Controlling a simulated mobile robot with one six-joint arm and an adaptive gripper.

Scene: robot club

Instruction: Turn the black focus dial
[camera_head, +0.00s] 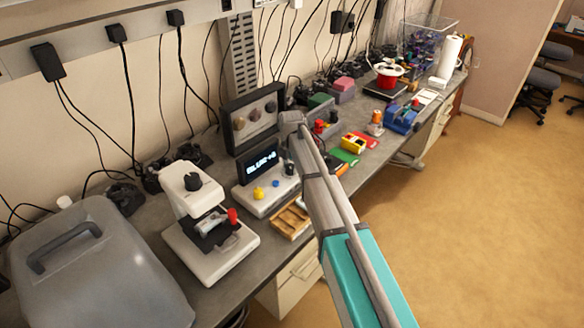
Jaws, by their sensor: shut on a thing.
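A black dial (193,182) sits on the head of a white microscope-like device (238,253) on the bench at the left. The device also has a dark stage with a small red knob (233,216). My arm reaches up from the lower right across the bench, and its visible grey end is to the right of this device, apart from the dial in the picture. I cannot make out my gripper or its fingers, nor anything held. A second, smaller black knob (290,168) shows on the display unit beside my arm.
The display unit (251,204) has a yellow knob and a blue button. A wooden tray (291,219) lies beside it. A large grey case (110,283) fills the lower left. Black cables hang behind the bench. Several coloured items stand farther right. The floor at right is open.

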